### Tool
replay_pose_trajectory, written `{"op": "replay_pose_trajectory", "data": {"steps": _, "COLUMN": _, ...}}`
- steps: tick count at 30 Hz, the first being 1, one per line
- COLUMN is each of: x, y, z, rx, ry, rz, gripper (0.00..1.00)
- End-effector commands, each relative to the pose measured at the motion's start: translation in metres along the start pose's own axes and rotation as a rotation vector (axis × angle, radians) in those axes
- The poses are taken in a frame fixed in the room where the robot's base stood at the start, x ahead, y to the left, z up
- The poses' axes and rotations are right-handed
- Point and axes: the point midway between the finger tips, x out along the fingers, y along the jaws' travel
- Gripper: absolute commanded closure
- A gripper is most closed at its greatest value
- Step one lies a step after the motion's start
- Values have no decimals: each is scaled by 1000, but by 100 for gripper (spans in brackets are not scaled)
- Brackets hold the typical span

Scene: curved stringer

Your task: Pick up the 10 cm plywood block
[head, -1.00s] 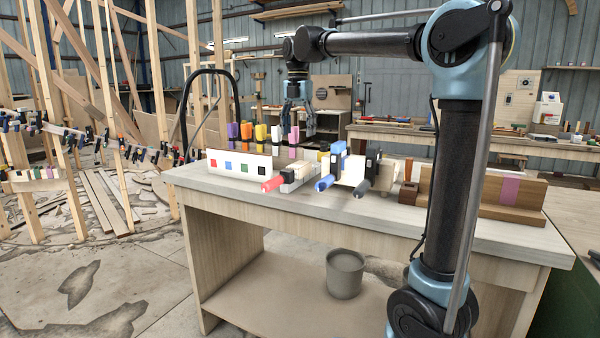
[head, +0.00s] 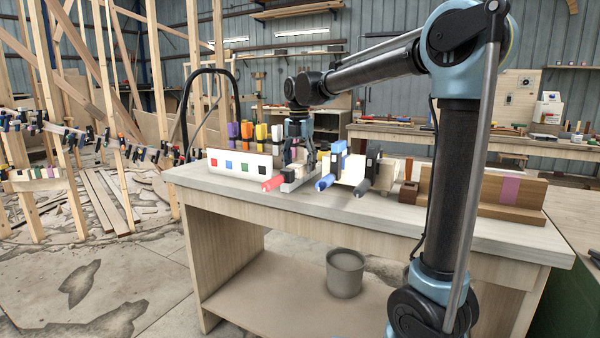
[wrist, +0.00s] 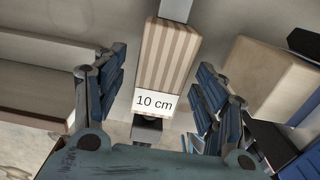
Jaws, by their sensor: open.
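The plywood block (wrist: 167,57) shows in the wrist view with striped layers and a white "10 cm" label. It lies between the two blue-padded fingers of my gripper (wrist: 160,95), with a visible gap on each side. My gripper is open. In the head view my gripper (head: 299,155) points down over the workbench, among the clamps. The block cannot be made out clearly there, since the gripper and clamps crowd that spot.
A white board with coloured squares (head: 240,164) stands at the left of the workbench (head: 470,230). In the wrist view a pale block (wrist: 268,78) sits close on the right.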

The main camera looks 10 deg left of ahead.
Motion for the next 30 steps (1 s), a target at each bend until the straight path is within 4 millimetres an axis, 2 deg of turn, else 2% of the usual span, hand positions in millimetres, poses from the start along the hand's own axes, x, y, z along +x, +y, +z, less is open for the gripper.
{"op": "replay_pose_trajectory", "data": {"steps": 3, "x": 8, "y": 0, "z": 0, "rx": 0, "ry": 0, "rz": 0, "gripper": 35}}
{"op": "replay_pose_trajectory", "data": {"steps": 11, "x": 9, "y": 0, "z": 0, "rx": -1, "ry": 0, "rz": 0, "gripper": 37}}
{"op": "replay_pose_trajectory", "data": {"steps": 17, "x": 9, "y": 1, "z": -1, "rx": -1, "ry": 0, "rz": 0, "gripper": 83}}
{"op": "replay_pose_trajectory", "data": {"steps": 18, "x": 9, "y": 1, "z": -1, "rx": -2, "ry": 0, "rz": 0, "gripper": 85}}
{"op": "replay_pose_trajectory", "data": {"steps": 26, "x": 8, "y": 1, "z": -1, "rx": -2, "ry": 0, "rz": 0, "gripper": 85}}
{"op": "replay_pose_trajectory", "data": {"steps": 30, "x": 1, "y": 1, "z": -1, "rx": -2, "ry": 0, "rz": 0, "gripper": 85}}
